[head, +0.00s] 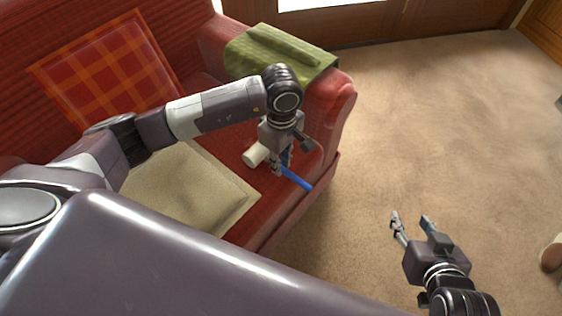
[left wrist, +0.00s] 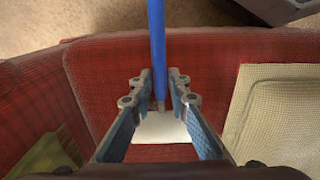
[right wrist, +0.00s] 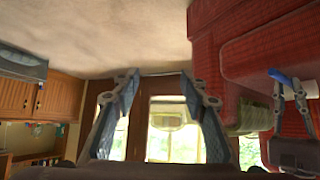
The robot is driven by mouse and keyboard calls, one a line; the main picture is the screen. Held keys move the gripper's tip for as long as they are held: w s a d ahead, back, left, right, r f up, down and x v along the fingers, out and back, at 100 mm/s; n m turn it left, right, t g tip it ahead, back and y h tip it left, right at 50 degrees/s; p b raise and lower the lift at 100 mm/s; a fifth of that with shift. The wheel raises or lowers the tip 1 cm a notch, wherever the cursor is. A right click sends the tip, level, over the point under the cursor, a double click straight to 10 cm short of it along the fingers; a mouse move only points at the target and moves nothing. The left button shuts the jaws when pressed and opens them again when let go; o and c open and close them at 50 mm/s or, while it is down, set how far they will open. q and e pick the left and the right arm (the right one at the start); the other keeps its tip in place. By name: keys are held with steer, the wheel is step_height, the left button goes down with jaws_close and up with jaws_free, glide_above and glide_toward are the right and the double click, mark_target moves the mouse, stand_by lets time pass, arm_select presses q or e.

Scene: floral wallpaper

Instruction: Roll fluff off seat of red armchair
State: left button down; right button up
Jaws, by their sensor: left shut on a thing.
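The red armchair (head: 222,158) fills the left and middle of the head view. A lint roller has a pale roll (head: 254,155) and a blue handle (head: 297,179). My left gripper (head: 278,168) is shut on the roller, over the right part of the red seat. In the left wrist view the blue handle (left wrist: 157,45) points to the top and the white roll (left wrist: 161,128) is between and below the fingers. I cannot tell whether the roll touches the seat. No fluff can be made out. My right gripper (head: 411,219) is open and empty above the carpet.
A beige cushion or cloth (head: 175,190) lies on the seat left of the roller. A red checked pillow (head: 105,62) leans on the backrest. A green cloth (head: 275,52) hangs over the armrest.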

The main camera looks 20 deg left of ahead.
arm_select(q)
steer(key=shift+f, duration=0.2)
arm_select(e)
steer(key=shift+w+a+r+t, duration=0.35)
steer(key=shift+w+r+t, duration=0.15)
steer(key=shift+w+r, duration=0.2)
steer(key=shift+w+a+r, duration=0.1)
steer(key=shift+w+r, duration=0.1)
stand_by(0.3)
arm_select(q)
steer(key=shift+f+b, duration=0.15)
steer(key=shift+b, duration=0.2)
arm_select(e)
steer(key=shift+w+a+r+t, duration=0.15)
steer(key=shift+w+r+t, duration=0.15)
steer(key=shift+r, duration=0.05)
steer(key=shift+w+r, duration=0.15)
steer(key=shift+r, duration=0.05)
arm_select(q)
steer(key=shift+f, duration=0.1)
arm_select(e)
steer(key=shift+w+a+r, duration=0.1)
steer(key=shift+w+r+t+y, duration=0.15)
steer(key=shift+r+t+y, duration=0.05)
steer(key=shift+t+y, duration=0.2)
